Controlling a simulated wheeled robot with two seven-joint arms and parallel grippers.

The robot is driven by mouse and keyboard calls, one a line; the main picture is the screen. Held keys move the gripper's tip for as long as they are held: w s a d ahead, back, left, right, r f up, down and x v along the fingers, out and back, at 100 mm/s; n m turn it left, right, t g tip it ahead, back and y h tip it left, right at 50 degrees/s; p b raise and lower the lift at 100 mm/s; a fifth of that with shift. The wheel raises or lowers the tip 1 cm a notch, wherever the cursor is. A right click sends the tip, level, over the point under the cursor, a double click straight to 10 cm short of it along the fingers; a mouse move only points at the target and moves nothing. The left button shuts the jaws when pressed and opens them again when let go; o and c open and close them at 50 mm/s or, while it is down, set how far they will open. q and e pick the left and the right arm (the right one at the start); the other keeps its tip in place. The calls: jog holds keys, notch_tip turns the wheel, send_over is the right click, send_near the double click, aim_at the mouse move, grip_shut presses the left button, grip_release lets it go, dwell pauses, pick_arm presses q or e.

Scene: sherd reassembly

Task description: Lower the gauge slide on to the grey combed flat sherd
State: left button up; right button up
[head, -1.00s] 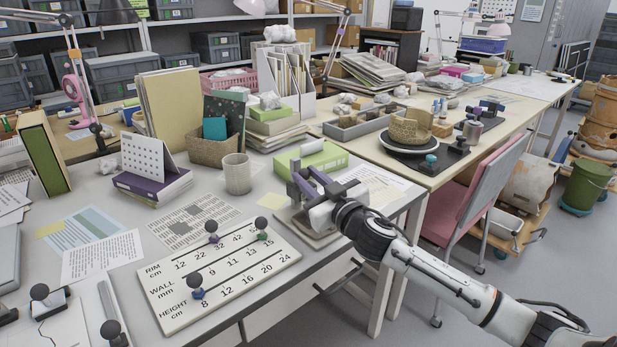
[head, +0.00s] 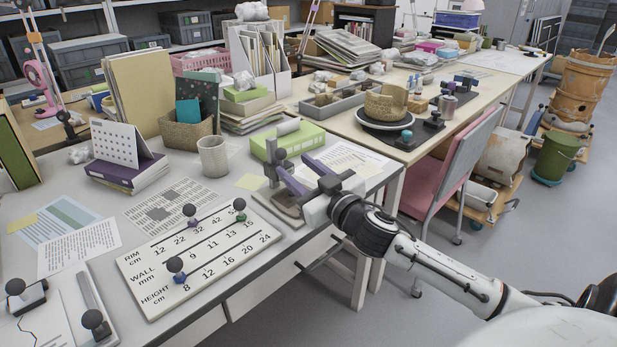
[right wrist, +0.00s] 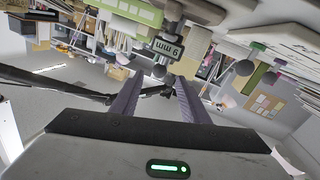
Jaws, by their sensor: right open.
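The thickness gauge (head: 273,170), a grey upright post on a flat base, stands near the table's front edge. Its slide carries a "9 mm" plate (right wrist: 166,48), seen upside down in the right wrist view. My right gripper (head: 295,168) is open, its two purple fingers pointing at the gauge from the right; it seems apart from it. In the right wrist view the fingers (right wrist: 160,80) are spread and nothing is clearly held. A flat grey-brown piece (head: 286,207) lies at the gauge's foot, partly behind my gripper; I cannot make out combing on it. My left gripper is out of view.
A white board of sizes (head: 200,255) with dark-knobbed sliders lies left of the gauge. A green box file (head: 290,142) and a beige cup (head: 213,157) stand behind. Papers lie around. A pink chair (head: 435,185) stands right of the table.

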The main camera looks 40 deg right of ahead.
jog(key=s, duration=0.4)
jog(key=shift+s+a, duration=0.3)
dwell(0.3)
